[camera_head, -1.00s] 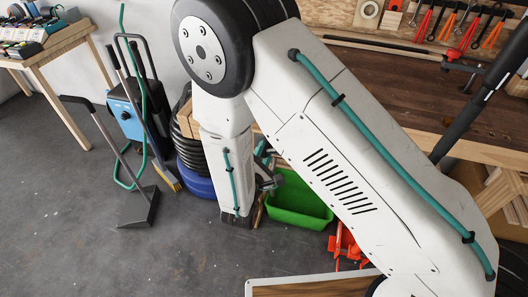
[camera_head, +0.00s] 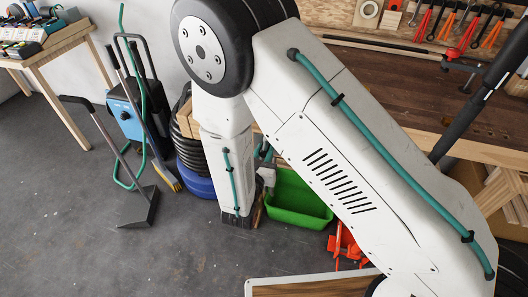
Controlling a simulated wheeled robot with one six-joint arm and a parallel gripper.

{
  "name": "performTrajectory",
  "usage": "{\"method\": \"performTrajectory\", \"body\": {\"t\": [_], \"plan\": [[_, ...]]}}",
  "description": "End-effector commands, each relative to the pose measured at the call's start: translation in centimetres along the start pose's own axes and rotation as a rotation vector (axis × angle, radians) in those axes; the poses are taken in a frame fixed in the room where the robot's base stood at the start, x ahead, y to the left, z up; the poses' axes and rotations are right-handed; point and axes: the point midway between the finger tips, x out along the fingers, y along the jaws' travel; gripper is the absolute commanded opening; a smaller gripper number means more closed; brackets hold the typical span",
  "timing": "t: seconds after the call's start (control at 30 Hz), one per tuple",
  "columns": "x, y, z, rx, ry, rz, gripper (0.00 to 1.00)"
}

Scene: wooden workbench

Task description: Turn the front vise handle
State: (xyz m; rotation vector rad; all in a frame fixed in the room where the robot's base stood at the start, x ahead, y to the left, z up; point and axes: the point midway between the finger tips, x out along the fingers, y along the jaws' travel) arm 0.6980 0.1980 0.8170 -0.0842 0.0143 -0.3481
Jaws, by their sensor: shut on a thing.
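My white arm crosses the middle of the head view and hides the near left end of the workbench (camera_head: 400,92). A small grey and teal part, which looks like my wrist, shows just right of my lower arm link, above the green bin. My gripper's fingers are hidden behind the arm. I cannot make out the front vise or its handle, nor what the jaws touch.
A green bin (camera_head: 298,200) and an orange object (camera_head: 345,245) stand on the floor below the bench. A blue drum (camera_head: 196,180), a broom and a long-handled dustpan (camera_head: 140,207) stand to the left. A wood-topped surface (camera_head: 310,288) is at the bottom. The grey floor at left front is clear.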

Motion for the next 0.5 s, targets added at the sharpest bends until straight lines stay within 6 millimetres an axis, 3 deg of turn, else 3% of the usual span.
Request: {"method": "performTrajectory", "body": {"t": [0.5], "plan": [[-0.06, -0.16, -0.12, -0.490, 0.003, 0.001, 0.00]]}}
